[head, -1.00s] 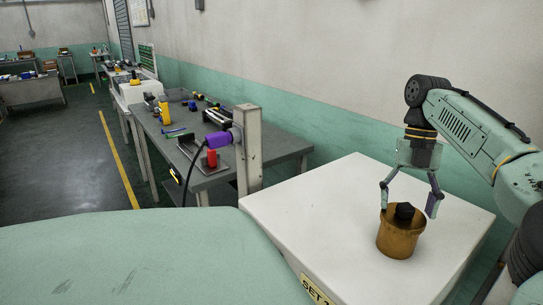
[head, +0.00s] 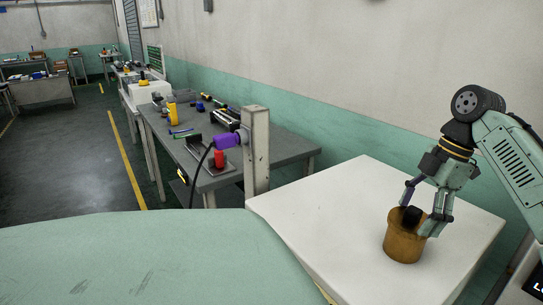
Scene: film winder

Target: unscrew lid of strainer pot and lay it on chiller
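The strainer pot (head: 403,244) is a brown, tapered pot standing upright on the white top of a box, which looks like the chiller (head: 330,215). A black knob (head: 412,215) sticks up at the pot's mouth; it looks like part of the lid, whose rest is largely hidden. My gripper (head: 417,215) comes down from the upper right and is tilted, with one finger left of the knob and the other right of it, near the pot's right rim. Whether the fingers touch the knob cannot be made out.
The white top is bare left of and behind the pot. A grey bench (head: 220,175) with a purple device (head: 227,140), a red object (head: 220,158) and a cable stands to the left, beside a beige post (head: 256,150). The wall runs behind.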

